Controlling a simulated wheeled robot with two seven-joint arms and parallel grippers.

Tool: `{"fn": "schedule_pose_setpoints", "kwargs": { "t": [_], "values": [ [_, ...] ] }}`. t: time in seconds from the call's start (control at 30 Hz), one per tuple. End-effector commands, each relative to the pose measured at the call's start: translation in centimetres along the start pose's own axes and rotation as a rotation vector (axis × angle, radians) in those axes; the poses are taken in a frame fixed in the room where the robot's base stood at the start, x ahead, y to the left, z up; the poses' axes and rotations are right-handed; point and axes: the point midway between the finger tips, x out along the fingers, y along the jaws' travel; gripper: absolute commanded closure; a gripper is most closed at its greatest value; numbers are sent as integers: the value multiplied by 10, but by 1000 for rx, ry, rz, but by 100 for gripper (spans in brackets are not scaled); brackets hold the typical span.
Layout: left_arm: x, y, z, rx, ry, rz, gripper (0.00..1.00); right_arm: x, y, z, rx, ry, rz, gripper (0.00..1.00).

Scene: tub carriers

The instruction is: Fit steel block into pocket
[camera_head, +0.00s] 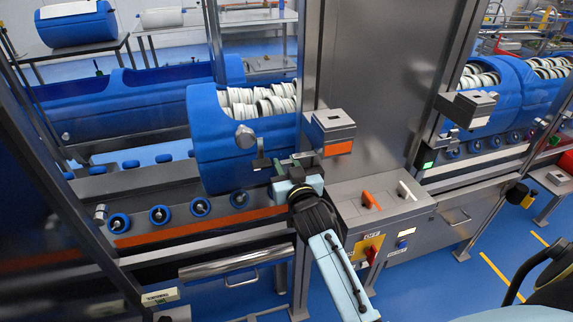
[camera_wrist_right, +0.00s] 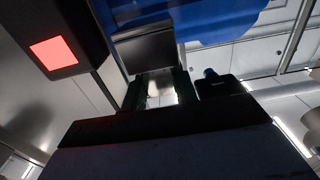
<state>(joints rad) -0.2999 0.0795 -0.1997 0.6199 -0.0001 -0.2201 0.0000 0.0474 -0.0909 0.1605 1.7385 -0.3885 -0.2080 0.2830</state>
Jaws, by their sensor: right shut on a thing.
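My right gripper (camera_head: 290,170) is raised in front of the blue tub (camera_head: 215,150), left of a grey box with an orange strip (camera_head: 337,148). It is shut on the steel block. In the right wrist view, the grey flat-faced steel block (camera_wrist_right: 146,50) shows just beyond the two dark fingers (camera_wrist_right: 157,90). In the head view the block is small and mostly hidden by the gripper, near the tub's end. I cannot make out the pocket clearly in either view. My left gripper is not in view.
The grey box shows a lit red square (camera_wrist_right: 54,53) in the right wrist view, close left of the gripper. A steel console (camera_head: 385,205) with orange and white levers stands at right. A roller rail (camera_head: 160,232) runs below the tub. A steel column (camera_head: 365,80) rises behind.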

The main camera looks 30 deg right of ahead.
Motion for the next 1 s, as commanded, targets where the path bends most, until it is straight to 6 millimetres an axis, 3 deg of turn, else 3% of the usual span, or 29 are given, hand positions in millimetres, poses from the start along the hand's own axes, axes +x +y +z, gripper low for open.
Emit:
{"fn": "schedule_pose_setpoints", "kwargs": {
  "t": [0.2,0.23,0.4,0.73,1.0],
  "values": [
    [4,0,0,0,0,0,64,0,0,6,0,1,0,89],
    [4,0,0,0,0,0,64,0,0,5,0,1,0,67],
    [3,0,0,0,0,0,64,0,0,4,0,1,0,46],
    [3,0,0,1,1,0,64,-6,0,5,0,-1,0,46],
    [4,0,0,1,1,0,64,-53,0,6,1,-3,1,46]
  ]
}}
